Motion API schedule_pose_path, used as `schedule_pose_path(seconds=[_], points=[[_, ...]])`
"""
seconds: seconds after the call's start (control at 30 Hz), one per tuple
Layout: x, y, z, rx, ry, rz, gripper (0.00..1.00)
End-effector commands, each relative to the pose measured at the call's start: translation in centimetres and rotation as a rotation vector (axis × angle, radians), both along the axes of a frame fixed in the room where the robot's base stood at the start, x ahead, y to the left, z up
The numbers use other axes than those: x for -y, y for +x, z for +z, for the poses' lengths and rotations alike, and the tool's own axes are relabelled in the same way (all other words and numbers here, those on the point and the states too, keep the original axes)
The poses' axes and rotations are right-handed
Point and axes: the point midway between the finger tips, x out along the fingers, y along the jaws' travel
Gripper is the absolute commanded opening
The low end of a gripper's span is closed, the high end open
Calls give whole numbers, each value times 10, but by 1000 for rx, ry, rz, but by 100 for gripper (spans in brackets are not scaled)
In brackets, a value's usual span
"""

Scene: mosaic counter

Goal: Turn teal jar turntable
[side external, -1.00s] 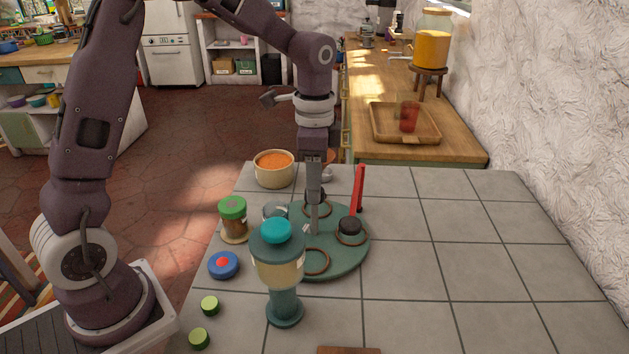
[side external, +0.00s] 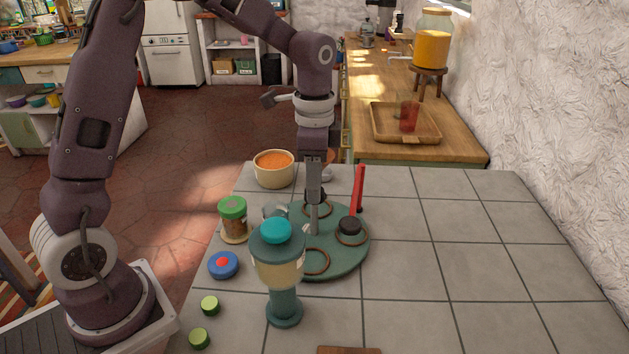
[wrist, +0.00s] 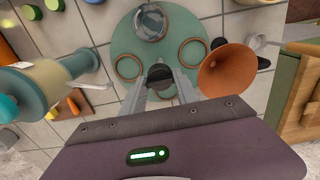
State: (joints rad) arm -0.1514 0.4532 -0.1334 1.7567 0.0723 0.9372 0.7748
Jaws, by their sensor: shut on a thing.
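The round teal turntable (side external: 345,262) lies on the tiled counter, with brown rings on its top. It also shows in the wrist view (wrist: 160,42). In the wrist view my gripper's fingers (wrist: 160,80) are shut around a dark knob (wrist: 160,71). A shiny jar (wrist: 150,22) is at the turntable's left edge in the side view. My gripper hides part of the turntable in the wrist view.
A tall teal-lidded jar (side external: 277,268) stands close in front of the turntable, overlapping its near edge in view. An orange-filled bowl (side external: 273,170) is behind. A red upright (side external: 358,188) rises behind right. Right-hand tiles are clear.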

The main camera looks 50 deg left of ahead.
Motion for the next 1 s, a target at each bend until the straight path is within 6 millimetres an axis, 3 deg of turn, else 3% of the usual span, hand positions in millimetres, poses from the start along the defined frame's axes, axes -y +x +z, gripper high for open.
schedule_pose_path(seconds=[0.57,1.0], points=[[0,1,1,4,1,-15,0],[0,1,1,4,0,-180,0]])
